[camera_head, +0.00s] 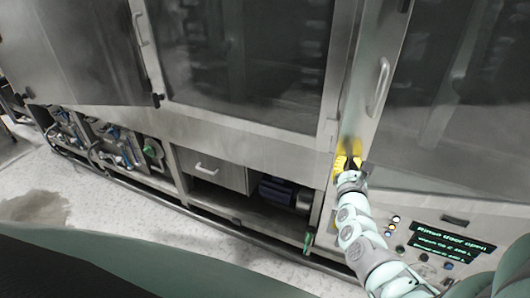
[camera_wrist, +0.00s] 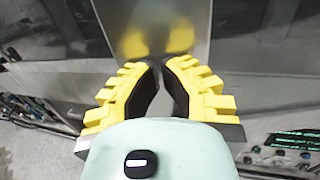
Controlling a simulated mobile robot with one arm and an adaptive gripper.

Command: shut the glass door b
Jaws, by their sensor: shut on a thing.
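Two large glass doors show in the head view. The middle glass door (camera_head: 250,50) has a steel frame with a handle (camera_head: 141,28) on its left. The right glass door (camera_head: 450,90) has an upright handle (camera_head: 378,88) on its left frame. No label tells me which is b. My gripper (camera_head: 348,160), with yellow ribbed fingers, is at the steel strip (camera_head: 352,120) between them, below the right handle. In the wrist view, my gripper (camera_wrist: 160,66) has its fingertips close together in front of reflective steel (camera_wrist: 150,20). What they hold is hidden.
A panel (camera_head: 80,50) stands at an angle at the left. A lit display (camera_head: 450,243), partly reading "door open", and buttons are at the lower right. Below are pipes, a drawer (camera_head: 212,170) and a blue motor (camera_head: 280,192). Pale floor (camera_head: 130,205) lies clear in front.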

